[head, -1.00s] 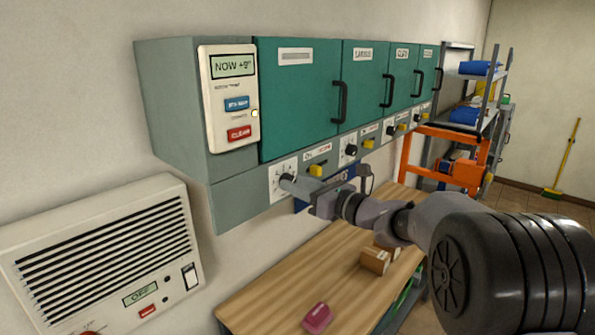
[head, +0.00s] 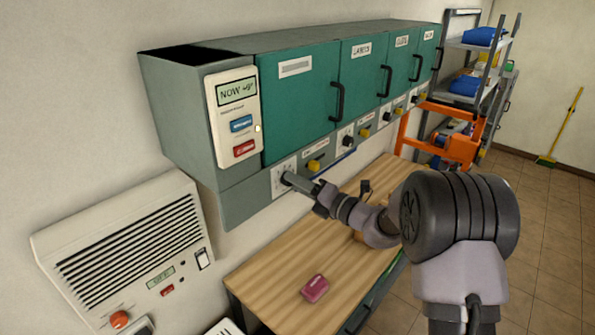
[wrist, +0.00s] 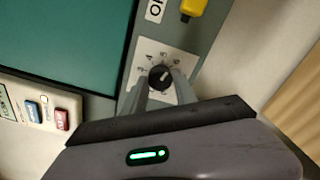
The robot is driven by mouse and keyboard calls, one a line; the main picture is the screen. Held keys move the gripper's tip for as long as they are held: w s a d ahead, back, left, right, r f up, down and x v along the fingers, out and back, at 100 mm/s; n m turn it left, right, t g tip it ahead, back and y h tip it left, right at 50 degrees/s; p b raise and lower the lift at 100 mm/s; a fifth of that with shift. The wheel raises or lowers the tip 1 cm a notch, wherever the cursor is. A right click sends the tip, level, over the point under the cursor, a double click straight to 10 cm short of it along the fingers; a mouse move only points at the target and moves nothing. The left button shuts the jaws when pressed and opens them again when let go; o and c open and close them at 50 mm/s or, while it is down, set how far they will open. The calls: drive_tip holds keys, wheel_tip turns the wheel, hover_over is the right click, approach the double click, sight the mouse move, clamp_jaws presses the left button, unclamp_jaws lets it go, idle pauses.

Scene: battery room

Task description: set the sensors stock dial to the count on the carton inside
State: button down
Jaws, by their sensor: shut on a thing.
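The leftmost dial plate (head: 279,183) is on the panel below the first closed teal door (head: 298,105). In the wrist view the black dial knob (wrist: 160,77) sits in the middle of a white plate with printed numbers (wrist: 148,55). Its light pointer mark is small, and I cannot tell which number it is set to. My gripper (head: 288,178) reaches the plate, with its two fingers (wrist: 161,84) closed on either side of the knob. The door's label is too blurred to read. The carton inside is hidden behind the shut doors.
A yellow knob (head: 314,165) is just right of the dial. A control panel (head: 231,115) is on the left, above a wall heater-like unit (head: 130,255). The wooden bench (head: 270,280) below holds a pink block (head: 314,288). An orange frame (head: 440,140) stands beyond.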

drive_tip(key=shift+m+p, duration=1.3)
drive_tip(key=shift+p, duration=0.05)
drive_tip(key=shift+f+m, duration=0.1)
drive_tip(key=shift+m, duration=0.2)
drive_tip(key=c, duration=1)
unclamp_jaws()
drive_tip(key=b+v, duration=0.3)
drive_tip(key=v, duration=1.4)
drive_tip(key=shift+s, duration=0.2)
drive_tip(key=shift+d, duration=0.15)
